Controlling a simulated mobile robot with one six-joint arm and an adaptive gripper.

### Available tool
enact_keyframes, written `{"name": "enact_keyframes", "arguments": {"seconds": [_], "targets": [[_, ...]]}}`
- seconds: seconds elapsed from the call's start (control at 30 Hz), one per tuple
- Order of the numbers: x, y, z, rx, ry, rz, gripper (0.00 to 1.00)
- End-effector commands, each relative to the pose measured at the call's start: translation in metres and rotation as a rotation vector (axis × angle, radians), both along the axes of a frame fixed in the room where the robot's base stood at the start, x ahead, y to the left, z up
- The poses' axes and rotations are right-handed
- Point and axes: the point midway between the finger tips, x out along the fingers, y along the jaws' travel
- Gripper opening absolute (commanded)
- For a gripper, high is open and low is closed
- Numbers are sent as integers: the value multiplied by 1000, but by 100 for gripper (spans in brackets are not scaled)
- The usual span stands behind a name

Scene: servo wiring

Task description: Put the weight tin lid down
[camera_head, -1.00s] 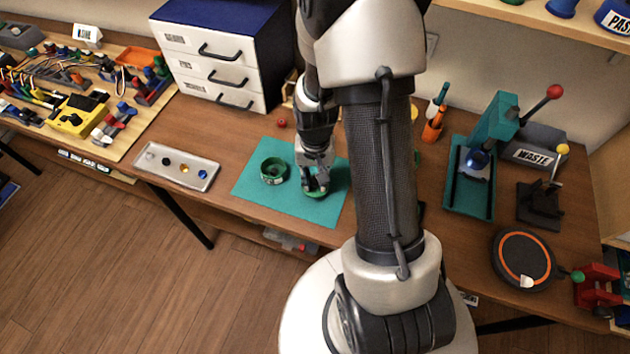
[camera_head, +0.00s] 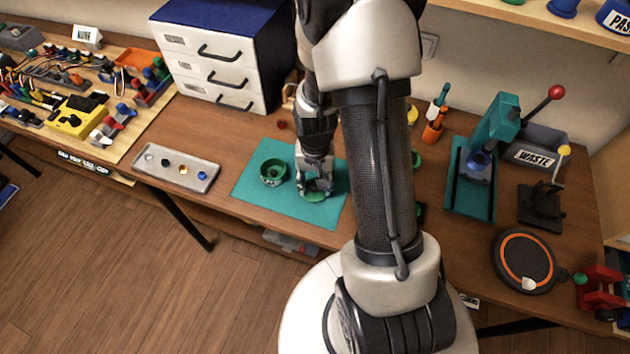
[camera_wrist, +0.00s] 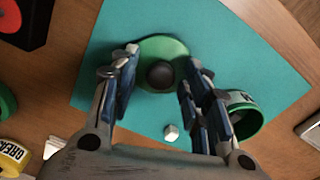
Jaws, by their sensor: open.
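The weight tin lid (camera_wrist: 160,50) is a green disc with a dark round knob (camera_wrist: 160,75). It lies on the teal mat (camera_head: 310,212), and its edge shows below my gripper in the head view (camera_head: 316,197). My gripper (camera_wrist: 155,85) is open, with its fingers on either side of the lid and a gap around the knob. The green tin (camera_head: 272,172) stands open on the mat to the left of my gripper in the head view. In the wrist view the tin (camera_wrist: 240,118) is at the right, partly behind a finger.
A small pale metal weight (camera_wrist: 171,132) is on the mat near the lid. A grey tray (camera_head: 177,168) with small round pieces lies left of the mat. A white drawer cabinet (camera_head: 212,68) stands behind. The mat's front left is bare.

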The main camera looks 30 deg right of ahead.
Motion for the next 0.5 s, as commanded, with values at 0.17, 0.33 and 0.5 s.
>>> {"name": "enact_keyframes", "arguments": {"seconds": [0.17, 0.33, 0.5], "targets": [[0, 0, 6, -1, -1, 0, 43], [1, 0, 36, -2, -5, 0, 43], [1, 0, 75, -1, -4, 0, 43]]}}
